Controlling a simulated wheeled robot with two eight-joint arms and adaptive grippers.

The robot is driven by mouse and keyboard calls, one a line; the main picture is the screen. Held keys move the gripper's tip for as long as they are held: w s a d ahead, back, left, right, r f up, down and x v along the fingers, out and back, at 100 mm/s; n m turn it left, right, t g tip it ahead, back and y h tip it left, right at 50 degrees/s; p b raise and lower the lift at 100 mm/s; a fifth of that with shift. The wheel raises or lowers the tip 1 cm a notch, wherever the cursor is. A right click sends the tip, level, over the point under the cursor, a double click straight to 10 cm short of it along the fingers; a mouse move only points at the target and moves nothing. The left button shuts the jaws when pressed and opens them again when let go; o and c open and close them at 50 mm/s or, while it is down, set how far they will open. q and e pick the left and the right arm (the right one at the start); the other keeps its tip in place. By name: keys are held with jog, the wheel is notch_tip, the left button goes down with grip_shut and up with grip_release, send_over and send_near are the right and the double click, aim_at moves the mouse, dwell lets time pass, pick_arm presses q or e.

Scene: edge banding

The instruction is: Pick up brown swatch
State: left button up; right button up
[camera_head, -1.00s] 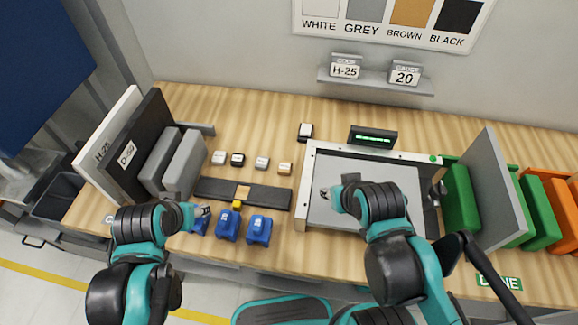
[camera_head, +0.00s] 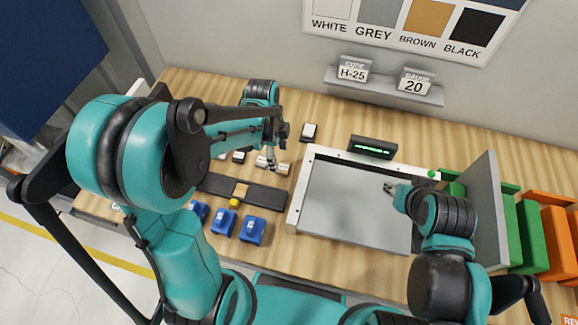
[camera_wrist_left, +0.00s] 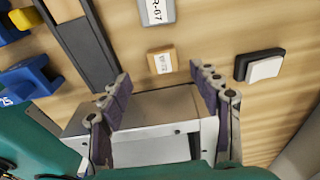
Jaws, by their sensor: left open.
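The brown swatch (camera_wrist_left: 161,61) is a small tan-brown block with a light label. In the left wrist view it lies on the wooden table, just beyond and between my open left fingers (camera_wrist_left: 160,80). In the head view my left gripper (camera_head: 271,163) is over the row of small swatches, beside the brown swatch (camera_head: 283,169), which is partly hidden. The fingers hold nothing. A grey-white swatch (camera_wrist_left: 157,11) lies beyond the brown one. My right gripper (camera_head: 391,188) is over the grey panel at the right; its opening is too small to judge.
A dark strip (camera_head: 262,197) and several blue blocks (camera_head: 223,220) lie in front of the swatches. A black holder with a white piece (camera_wrist_left: 261,67) lies to the right in the wrist view. The framed grey panel (camera_head: 330,205) is at the right.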

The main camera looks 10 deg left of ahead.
aim_at(283, 167)
pick_arm(q)
jog(key=f+b, duration=0.1)
jog(key=f, duration=0.2)
jog(key=d+f, duration=0.1)
jog(key=f, duration=0.2)
jog(key=shift+w+d+b, duration=0.1)
jog(key=shift+w+b, duration=0.1)
jog(key=shift+b, duration=0.15)
jog(key=shift+r, duration=0.1)
jog(key=c, duration=1)
